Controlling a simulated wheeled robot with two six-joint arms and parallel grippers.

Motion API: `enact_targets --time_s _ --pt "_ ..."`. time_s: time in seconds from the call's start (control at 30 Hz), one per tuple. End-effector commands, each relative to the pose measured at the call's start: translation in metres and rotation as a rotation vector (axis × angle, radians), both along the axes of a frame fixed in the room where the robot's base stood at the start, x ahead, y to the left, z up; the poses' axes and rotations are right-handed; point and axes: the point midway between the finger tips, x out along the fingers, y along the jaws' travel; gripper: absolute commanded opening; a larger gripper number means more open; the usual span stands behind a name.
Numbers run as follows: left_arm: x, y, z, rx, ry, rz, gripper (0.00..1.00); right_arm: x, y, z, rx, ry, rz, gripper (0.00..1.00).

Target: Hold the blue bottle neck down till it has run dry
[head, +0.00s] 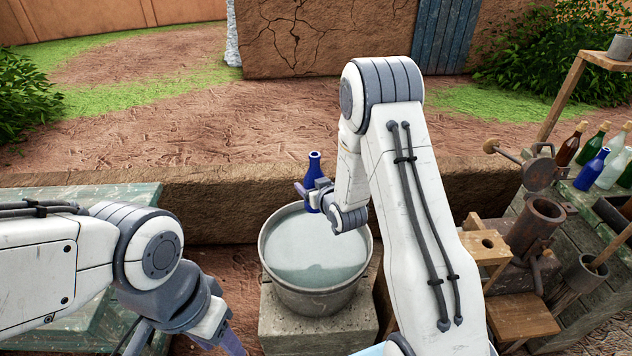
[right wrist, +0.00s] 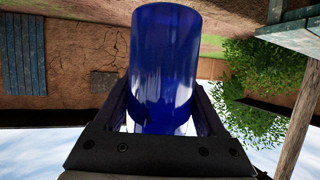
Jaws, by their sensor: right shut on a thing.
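A blue bottle (head: 314,168) is upright in the head view, its neck pointing up with a pale ring near the lip. My right gripper (head: 318,194) is shut on its body, above the far side of a metal tub of water (head: 318,297). In the right wrist view the scene is upside down, and the blue bottle (right wrist: 165,60) sits between the fingers of my right gripper (right wrist: 163,105). I see no stream leaving it. My left gripper (head: 225,338) is at the bottom edge, partly cut off; its jaw opening is unclear.
The tub stands on a stone block (head: 290,328). At right a bench holds several bottles, another blue one (head: 592,168) among them, near a rusty metal cylinder (head: 538,222). A greenish table (head: 90,190) is at left. Bare ground lies beyond the low ledge.

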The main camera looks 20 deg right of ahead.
Motion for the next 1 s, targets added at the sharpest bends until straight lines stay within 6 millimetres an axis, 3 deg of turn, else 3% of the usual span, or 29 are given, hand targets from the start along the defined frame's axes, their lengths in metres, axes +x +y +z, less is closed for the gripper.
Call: enact_targets --time_s 0.33,0.8,1.0 --pt "0.0001 0.0000 0.0005 0.000 0.000 0.000 0.50 0.0001 -0.0032 0.0010 0.043 -0.001 -0.005 0.06" --pt "0.0001 -0.0001 0.0052 0.000 0.000 0.000 0.50 -0.0008 -0.0050 0.0003 0.627 0.031 -0.006 0.06" --pt "0.0000 0.0000 0.0052 0.000 0.000 0.000 0.50 -0.0005 -0.0040 0.0011 0.684 0.034 -0.004 0.06"
